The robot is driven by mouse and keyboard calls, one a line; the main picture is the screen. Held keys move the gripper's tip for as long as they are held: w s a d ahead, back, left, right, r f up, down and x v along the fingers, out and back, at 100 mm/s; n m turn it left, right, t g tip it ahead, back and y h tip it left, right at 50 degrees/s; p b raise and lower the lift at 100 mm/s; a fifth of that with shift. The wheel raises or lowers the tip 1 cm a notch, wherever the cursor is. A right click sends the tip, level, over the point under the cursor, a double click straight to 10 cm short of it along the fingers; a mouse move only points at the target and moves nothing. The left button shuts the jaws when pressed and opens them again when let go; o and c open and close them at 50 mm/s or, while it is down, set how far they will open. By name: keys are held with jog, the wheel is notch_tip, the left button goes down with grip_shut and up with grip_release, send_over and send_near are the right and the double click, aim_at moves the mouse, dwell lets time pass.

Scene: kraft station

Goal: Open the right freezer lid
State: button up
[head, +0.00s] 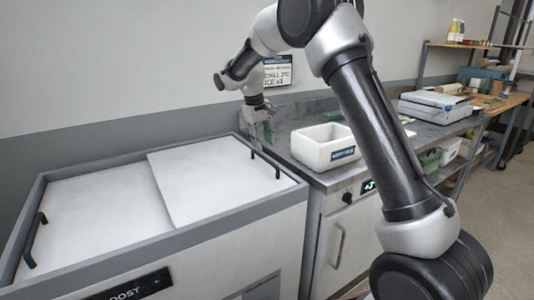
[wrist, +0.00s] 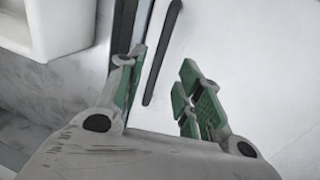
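The chest freezer has two flat white lids. The right freezer lid (head: 215,180) overlaps the left lid (head: 95,205) and lies flat. A black bar handle (head: 266,165) runs along its right end; it also shows in the wrist view (wrist: 162,52). My gripper (head: 262,138) is above the back right of the freezer, near the far end of this handle. In the wrist view my gripper (wrist: 162,72) is open, with green-padded fingers on either side of the line to the handle. Nothing is held, and I see no contact with the handle.
A white bin (head: 324,146) stands on the grey counter right of the freezer; it also shows in the wrist view (wrist: 60,25). The freezer's raised grey rim (head: 190,240) surrounds the lids. A sign (head: 277,71) hangs on the wall behind. The lid tops are clear.

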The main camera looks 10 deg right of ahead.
aim_at(266, 159)
jog(key=f, duration=0.3)
jog(key=d+f, duration=0.1)
jog(key=f, duration=0.2)
jog(key=shift+w+d+f, duration=0.15)
jog(key=shift+w+f, duration=0.05)
jog(key=shift+c, duration=0.3)
grip_shut()
